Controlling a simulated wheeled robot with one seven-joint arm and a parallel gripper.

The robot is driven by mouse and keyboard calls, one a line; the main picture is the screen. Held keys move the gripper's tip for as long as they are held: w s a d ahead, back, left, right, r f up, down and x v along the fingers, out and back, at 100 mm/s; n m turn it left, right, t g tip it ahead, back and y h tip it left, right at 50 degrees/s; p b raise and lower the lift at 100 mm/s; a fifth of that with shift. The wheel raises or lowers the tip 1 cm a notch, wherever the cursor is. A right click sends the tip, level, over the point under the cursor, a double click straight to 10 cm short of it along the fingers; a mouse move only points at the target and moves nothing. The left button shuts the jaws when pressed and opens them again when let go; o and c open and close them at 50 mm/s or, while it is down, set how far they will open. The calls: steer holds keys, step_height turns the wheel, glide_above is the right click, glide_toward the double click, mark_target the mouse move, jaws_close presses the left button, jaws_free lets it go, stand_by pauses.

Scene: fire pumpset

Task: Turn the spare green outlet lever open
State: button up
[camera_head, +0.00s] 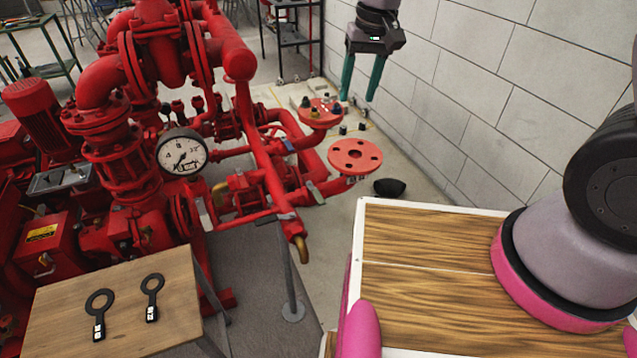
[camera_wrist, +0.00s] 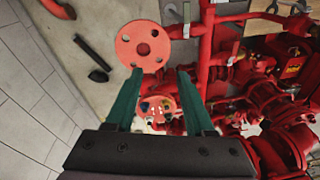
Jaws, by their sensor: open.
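My gripper (camera_head: 357,97) hangs at the upper middle of the head view, its two teal fingers apart and nothing visible between them. The wrist view also shows my gripper (camera_wrist: 160,72), open. A red flange with small coloured parts (camera_head: 320,111) is left of the fingers in the head view. It shows between them in the wrist view (camera_wrist: 158,106), with a greenish and a blue part on it. I cannot tell whether the greenish part (camera_head: 307,101) is the green outlet lever; its position is unclear. The fingers appear apart from the flange.
A bare red flange (camera_head: 355,155) faces up nearby. Red pumps and pipes with a pressure gauge (camera_head: 182,152) fill the left. A block wall (camera_head: 455,75) stands close right of my gripper. A wooden board with two black ring-shaped tools (camera_head: 99,312) is at lower left.

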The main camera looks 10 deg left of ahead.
mark_target(317, 196)
steer(key=s+a+f+n+h, duration=0.1)
steer(key=s+a+f, duration=0.3)
steer(key=f, duration=0.2)
steer(key=s+a+f+n, duration=0.2)
steer(key=s+a+f, duration=0.1)
steer(key=f, duration=0.2)
steer(key=shift+g, duration=0.4)
step_height(317, 196, down, 11)
steer(key=shift+f, duration=0.1)
jaws_close()
stand_by(0.6)
